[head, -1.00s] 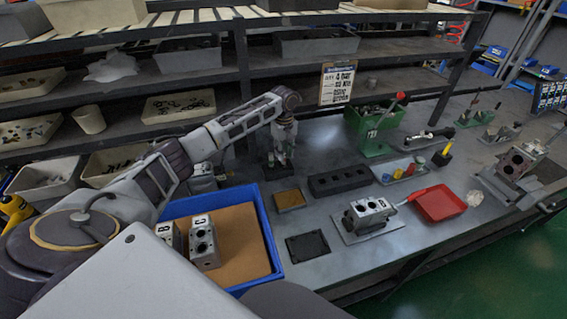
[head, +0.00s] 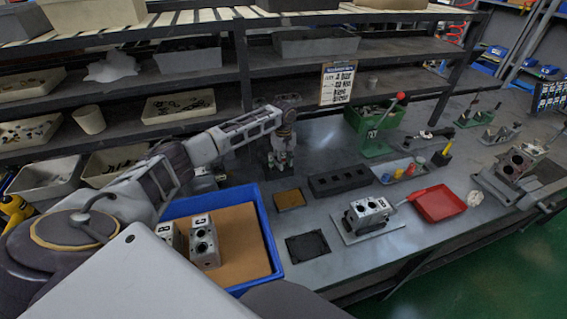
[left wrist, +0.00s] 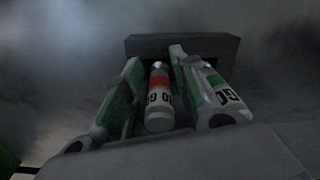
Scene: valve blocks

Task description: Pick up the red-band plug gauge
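The red-band plug gauge (left wrist: 159,84) shows in the left wrist view as a pale cylinder with a red band and black lettering. My left gripper (left wrist: 153,80) has one finger on each side of it, with narrow gaps that look dark; I see no clear contact. A green-band plug gauge (left wrist: 222,90) marked GO is close by on the right, beside the right finger. In the head view my left gripper (head: 281,155) points down at the back of the bench and hides most of the gauges. My right gripper is not in view.
A dark block (left wrist: 182,45) stands behind the gauges in the wrist view. A shelf rack (head: 200,77) rises close behind.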

